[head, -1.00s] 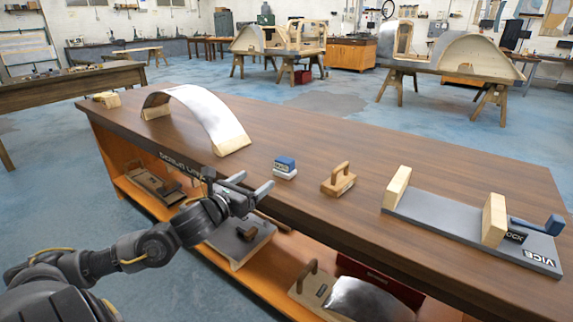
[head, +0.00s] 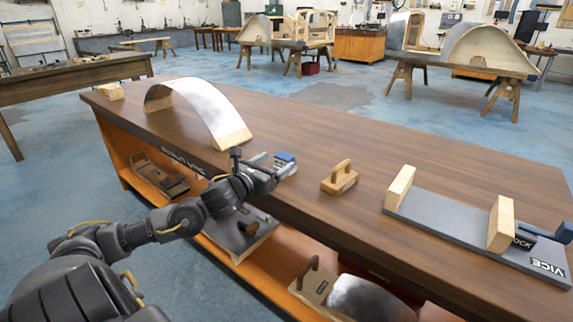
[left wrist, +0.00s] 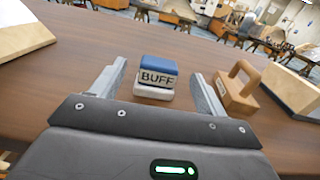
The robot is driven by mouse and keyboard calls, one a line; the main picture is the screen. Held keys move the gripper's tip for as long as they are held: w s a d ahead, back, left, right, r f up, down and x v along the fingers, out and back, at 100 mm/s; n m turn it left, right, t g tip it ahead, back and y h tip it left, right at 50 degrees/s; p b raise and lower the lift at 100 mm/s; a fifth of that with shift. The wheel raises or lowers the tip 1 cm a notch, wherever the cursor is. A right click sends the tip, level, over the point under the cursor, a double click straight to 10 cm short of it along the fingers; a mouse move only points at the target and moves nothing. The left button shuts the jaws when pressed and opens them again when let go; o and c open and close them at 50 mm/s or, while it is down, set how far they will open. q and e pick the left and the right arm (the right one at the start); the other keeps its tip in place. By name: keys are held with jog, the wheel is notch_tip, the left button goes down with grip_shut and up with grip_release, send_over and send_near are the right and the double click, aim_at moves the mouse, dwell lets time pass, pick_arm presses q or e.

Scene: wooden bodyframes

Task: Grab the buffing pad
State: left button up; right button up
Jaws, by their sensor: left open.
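The buffing pad (head: 285,163) is a small block with a blue top and a white base, standing on the wooden bench. In the left wrist view the pad (left wrist: 157,78) shows the label "BUFF" and stands ahead, between the lines of the two fingers. My left gripper (head: 272,164) is open and empty at the bench's front edge, just short of the pad; its fingers also show in the left wrist view (left wrist: 160,95). In the head view the gripper partly hides the pad. My right gripper is not in view.
A wooden-handled block (head: 340,178) stands right of the pad. A curved metal sheet on wooden blocks (head: 203,108) is to the left. A grey vice (head: 450,225) with wooden jaws is at the right. The bench (head: 330,130) behind the pad is clear.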

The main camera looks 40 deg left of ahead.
aim_at(281, 159)
pick_arm(q)
jog(key=shift+w+a+p, duration=0.15)
jog(key=shift+w+p, duration=0.2)
jog(key=shift+w, duration=2.3)
jog(key=c, duration=1.1)
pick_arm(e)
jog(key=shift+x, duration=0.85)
pick_arm(q)
jog(key=shift+o, duration=0.2)
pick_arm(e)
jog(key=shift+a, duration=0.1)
